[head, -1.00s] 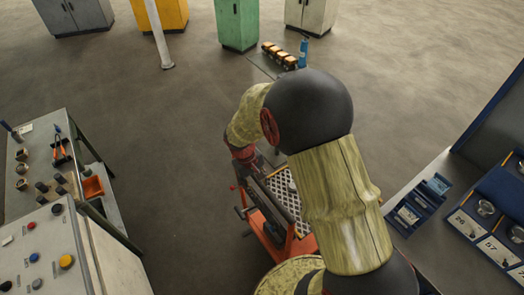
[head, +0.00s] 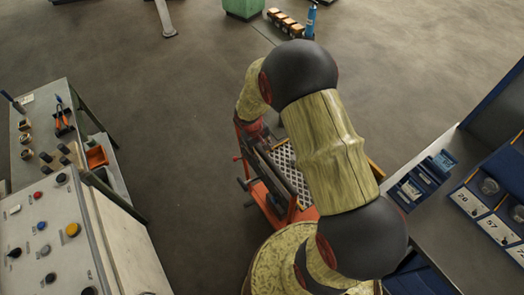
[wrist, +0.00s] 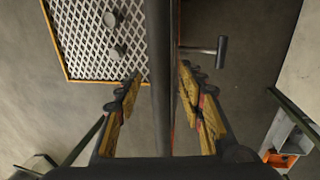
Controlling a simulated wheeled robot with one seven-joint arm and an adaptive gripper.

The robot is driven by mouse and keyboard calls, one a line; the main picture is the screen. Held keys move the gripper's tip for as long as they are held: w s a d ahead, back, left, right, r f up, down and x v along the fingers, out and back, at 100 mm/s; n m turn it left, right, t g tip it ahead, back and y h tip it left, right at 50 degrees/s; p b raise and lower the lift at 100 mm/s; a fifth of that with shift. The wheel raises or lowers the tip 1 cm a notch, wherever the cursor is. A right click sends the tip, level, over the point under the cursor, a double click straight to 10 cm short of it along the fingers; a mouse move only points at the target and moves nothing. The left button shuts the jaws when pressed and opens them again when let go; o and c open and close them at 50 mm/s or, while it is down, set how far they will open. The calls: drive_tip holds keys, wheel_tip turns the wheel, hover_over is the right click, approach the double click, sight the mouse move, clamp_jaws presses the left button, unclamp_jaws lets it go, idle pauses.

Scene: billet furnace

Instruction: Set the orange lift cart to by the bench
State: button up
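The orange lift cart (head: 262,187) stands on the floor in the middle of the head view, partly hidden by my arm. Its top is a pale lattice plate (head: 291,165), which also shows in the wrist view (wrist: 85,35). My gripper (wrist: 159,72) is at the cart's far end in the head view. In the wrist view a dark upright bar (wrist: 160,60) of the cart runs between my two fingers.
A workbench (head: 38,105) with tools and a control console (head: 60,240) stand at the left. A grey bench (head: 455,215) with blue bins (head: 422,182) stands at the right. A row of small boxes (head: 287,20) lies on the far floor. Open floor lies beyond the cart and to its left.

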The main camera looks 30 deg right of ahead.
drive_tip(key=c, duration=0.3)
clamp_jaws()
idle(0.7)
